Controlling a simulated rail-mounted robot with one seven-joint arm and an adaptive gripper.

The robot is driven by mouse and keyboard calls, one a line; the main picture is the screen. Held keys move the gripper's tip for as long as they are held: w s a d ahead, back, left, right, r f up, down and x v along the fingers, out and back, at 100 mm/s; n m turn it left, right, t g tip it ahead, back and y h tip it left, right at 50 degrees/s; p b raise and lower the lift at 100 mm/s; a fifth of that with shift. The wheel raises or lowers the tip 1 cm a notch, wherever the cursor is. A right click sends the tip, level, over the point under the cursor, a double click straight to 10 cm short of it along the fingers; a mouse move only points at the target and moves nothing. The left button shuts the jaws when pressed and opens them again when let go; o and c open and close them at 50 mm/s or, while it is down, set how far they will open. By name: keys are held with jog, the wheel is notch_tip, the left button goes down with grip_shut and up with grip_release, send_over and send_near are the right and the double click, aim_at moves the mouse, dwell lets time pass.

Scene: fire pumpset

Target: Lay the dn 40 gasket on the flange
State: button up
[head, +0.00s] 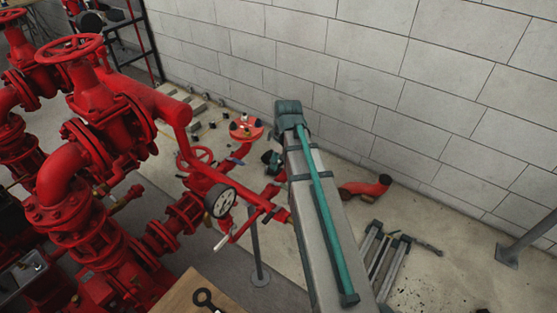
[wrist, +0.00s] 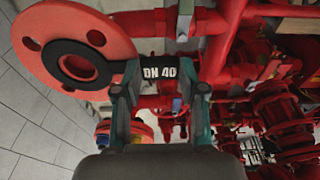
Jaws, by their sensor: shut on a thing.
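The DN 40 gasket (wrist: 108,71) is a flat black ring with a tab carrying white "DN 40" lettering. In the wrist view, my gripper (wrist: 160,88) is shut on the tab, one teal finger on each side. The ring reaches left, in front of the orange-red flange disc (wrist: 33,60) and roughly around its centre hole. Bolt holes show outside the ring. I cannot tell whether the ring touches the face. In the head view, the flange (head: 247,124) is beyond my arm, and my gripper (head: 272,160) is small and dark beside it; the gasket is not clear there.
Red pump pipework with valves (head: 95,95) and a pressure gauge (head: 220,202) fills the left. A block wall (head: 370,70) stands behind. A loose red elbow (head: 370,188) lies on the floor at right. Small items and blocks (head: 200,105) lie near the wall.

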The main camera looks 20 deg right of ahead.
jog(key=o, duration=1.2)
notch_tip(320, 180, up, 12)
jog(key=s, duration=0.1)
jog(key=shift+s+d, duration=0.25)
jog(key=shift+d, duration=0.2)
jog(key=shift+f, duration=0.1)
